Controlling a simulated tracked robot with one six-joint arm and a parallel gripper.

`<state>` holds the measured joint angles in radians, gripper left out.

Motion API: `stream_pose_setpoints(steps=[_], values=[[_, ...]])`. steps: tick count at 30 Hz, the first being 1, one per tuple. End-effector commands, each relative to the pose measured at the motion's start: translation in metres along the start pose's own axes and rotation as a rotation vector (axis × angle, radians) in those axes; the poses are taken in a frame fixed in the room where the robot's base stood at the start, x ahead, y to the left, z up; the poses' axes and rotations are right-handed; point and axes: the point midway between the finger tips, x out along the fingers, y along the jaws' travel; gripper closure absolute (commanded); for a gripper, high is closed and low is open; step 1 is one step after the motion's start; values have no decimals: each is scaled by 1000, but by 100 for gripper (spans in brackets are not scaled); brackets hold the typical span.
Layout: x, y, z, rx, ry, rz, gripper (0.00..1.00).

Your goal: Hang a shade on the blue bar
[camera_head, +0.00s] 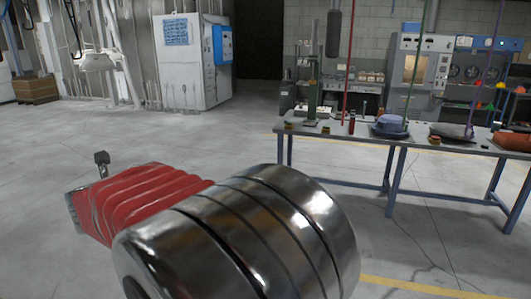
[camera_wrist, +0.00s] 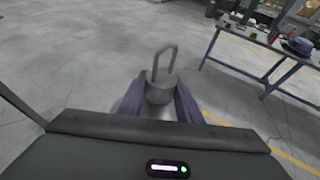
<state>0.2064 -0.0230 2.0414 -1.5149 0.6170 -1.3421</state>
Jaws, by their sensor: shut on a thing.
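In the wrist view my gripper (camera_wrist: 160,103) is shut on a grey shade (camera_wrist: 158,93). Its dark purple fingers stand on either side of the shade's narrow neck. A grey loop (camera_wrist: 165,62) rises upright from the neck, and nothing passes through it. The shade's wider lower part is mostly hidden behind the fingers and the dark wrist housing.
The workbench (camera_head: 330,143) at right carries a blue hood (camera_head: 388,124), a grey hood (camera_head: 452,130), a red item (camera_head: 513,140) and small objects. A white cabinet (camera_head: 190,65) and a cardboard box (camera_head: 35,89) stand behind. The floor at left is clear.

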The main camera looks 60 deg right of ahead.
Motion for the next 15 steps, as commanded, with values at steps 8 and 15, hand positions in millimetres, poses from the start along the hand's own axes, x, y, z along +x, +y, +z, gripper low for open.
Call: stream_pose_setpoints(steps=[8,15], values=[[7,-112,42,99,-2,-236,100],[-6,-210,65,185,-2,-445,100]])
